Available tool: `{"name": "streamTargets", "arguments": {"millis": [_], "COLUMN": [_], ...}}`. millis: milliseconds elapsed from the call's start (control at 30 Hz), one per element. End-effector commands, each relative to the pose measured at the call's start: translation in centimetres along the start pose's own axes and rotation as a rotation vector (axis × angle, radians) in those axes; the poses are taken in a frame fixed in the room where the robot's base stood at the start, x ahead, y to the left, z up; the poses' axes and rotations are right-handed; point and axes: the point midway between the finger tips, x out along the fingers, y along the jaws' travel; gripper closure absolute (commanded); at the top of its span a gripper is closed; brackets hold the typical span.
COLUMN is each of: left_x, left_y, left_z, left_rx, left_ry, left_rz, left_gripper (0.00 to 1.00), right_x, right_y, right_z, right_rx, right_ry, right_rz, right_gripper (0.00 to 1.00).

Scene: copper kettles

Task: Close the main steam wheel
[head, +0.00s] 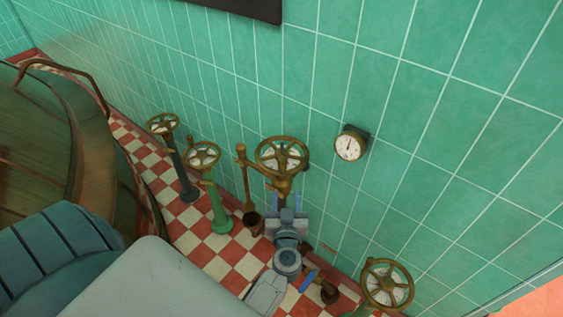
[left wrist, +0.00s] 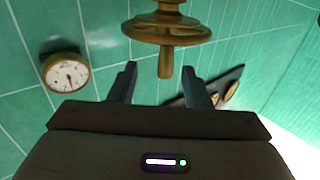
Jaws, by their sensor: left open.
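A brass spoked wheel (head: 281,141) stands by the green tiled wall in the middle of the head view. No label shows whether it is the main steam one. My left gripper (head: 288,200) is just below it, with its two fingers spread and nothing gripped. In the left wrist view, a brass wheel (left wrist: 168,28) is ahead at the top, and its short peg (left wrist: 166,63) points towards the gap between the open fingers (left wrist: 160,85). Whether the peg is between the tips in depth, I cannot tell. My right gripper is not in view.
Other brass wheels stand at the left (head: 163,123), beside it (head: 202,155) on a green post, and at the lower right (head: 386,285). A round gauge (head: 350,144) is on the wall. A large copper vessel (head: 40,150) fills the left side.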

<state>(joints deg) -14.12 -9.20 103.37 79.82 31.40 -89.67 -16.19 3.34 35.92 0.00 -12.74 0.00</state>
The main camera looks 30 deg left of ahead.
Motion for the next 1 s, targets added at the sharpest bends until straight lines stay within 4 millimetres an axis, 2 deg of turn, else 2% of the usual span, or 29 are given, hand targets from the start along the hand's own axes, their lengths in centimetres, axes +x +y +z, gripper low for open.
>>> {"name": "streamTargets", "arguments": {"millis": [33,100,267,433,567,700,833,1000], "left_x": [0.0,0.2,1.7,4.9,7.4,9.4,10.5,10.9], "left_y": [-0.4,-0.8,-1.1,-1.2,-1.4,-1.5,-1.6,-1.6], "left_z": [-1.8,-2.8,-3.3,-3.4,-3.3,-3.1,-3.0,-3.0], "left_rx": [-0.014,-0.021,-0.022,-0.020,-0.020,-0.020,-0.021,-0.022], "left_ry": [0.003,0.003,0.004,0.005,0.004,0.002,0.001,0.002], "left_rz": [-0.026,-0.049,-0.059,-0.056,-0.057,-0.057,-0.057,-0.057], "left_gripper": [0.56,0.56,0.56,0.56,0.56,0.56,0.56,0.56], "right_x": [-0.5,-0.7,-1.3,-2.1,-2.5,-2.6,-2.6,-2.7], "right_y": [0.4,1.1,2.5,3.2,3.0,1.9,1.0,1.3], "right_z": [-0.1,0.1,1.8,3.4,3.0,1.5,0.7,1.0], "right_rx": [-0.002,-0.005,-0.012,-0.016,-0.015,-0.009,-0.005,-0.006], "right_ry": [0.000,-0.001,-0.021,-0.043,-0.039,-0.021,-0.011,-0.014], "right_rz": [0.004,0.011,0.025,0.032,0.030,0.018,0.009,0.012], "right_gripper": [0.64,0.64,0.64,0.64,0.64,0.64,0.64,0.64]}}
